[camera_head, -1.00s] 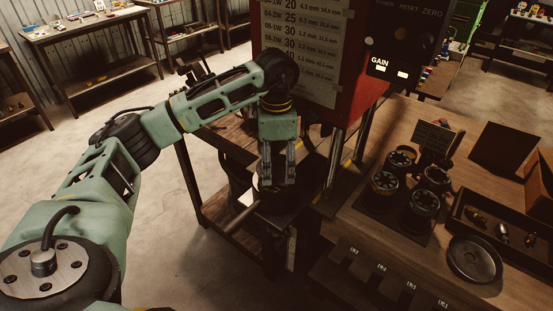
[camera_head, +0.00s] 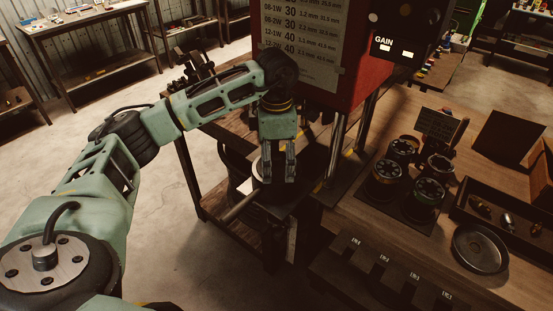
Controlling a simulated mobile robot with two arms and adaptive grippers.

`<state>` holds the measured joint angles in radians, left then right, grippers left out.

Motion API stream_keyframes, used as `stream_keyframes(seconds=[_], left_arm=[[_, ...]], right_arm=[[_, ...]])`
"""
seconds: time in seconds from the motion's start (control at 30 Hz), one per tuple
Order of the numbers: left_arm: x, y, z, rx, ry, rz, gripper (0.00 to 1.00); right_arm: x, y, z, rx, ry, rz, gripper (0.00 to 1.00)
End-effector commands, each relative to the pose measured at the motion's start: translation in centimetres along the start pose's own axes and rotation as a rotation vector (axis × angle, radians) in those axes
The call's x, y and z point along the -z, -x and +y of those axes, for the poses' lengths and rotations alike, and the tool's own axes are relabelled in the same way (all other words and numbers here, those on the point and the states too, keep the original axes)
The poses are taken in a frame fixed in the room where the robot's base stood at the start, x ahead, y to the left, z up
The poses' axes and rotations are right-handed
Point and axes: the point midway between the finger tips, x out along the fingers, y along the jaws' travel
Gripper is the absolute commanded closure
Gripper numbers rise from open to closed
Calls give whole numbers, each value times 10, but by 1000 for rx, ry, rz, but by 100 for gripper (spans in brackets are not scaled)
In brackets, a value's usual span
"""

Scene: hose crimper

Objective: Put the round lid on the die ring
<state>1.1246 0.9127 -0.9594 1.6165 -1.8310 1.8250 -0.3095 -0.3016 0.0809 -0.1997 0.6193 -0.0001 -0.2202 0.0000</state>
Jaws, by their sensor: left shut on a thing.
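My left gripper (camera_head: 279,178) points down over the dark lower part of the crimper, in front of its red housing. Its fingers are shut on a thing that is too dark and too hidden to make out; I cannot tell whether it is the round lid. A pale round edge (camera_head: 257,169) shows just left of the fingers, partly hidden by them; I cannot tell whether it belongs to the die ring or touches the gripper. A metal rod (camera_head: 240,207) sticks out to the left below it. My right gripper is not in view.
On the wooden bench stand several round die sets (camera_head: 403,150). A dark round dish (camera_head: 480,250) lies at the right, near a tray (camera_head: 508,219) with small metal parts. Labelled dark blocks (camera_head: 380,268) line the bench front. Steel posts (camera_head: 334,150) stand right of my gripper.

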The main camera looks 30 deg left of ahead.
Motion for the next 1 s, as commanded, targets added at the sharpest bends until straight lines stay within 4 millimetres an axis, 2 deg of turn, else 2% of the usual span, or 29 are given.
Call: stream_keyframes(seconds=[0.07,0.1,0.3,0.73,0.87,1.0], left_arm=[[0,-3,0,0,0,0,44],[0,-1,0,0,0,0,20],[0,-1,0,0,0,0,3],[0,2,0,-1,0,0,2],[-1,18,1,-3,1,-3,2],[-2,49,1,-5,0,-5,2]], right_arm=[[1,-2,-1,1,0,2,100],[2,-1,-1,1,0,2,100],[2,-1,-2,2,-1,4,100],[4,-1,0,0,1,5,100],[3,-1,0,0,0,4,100],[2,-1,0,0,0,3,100]])
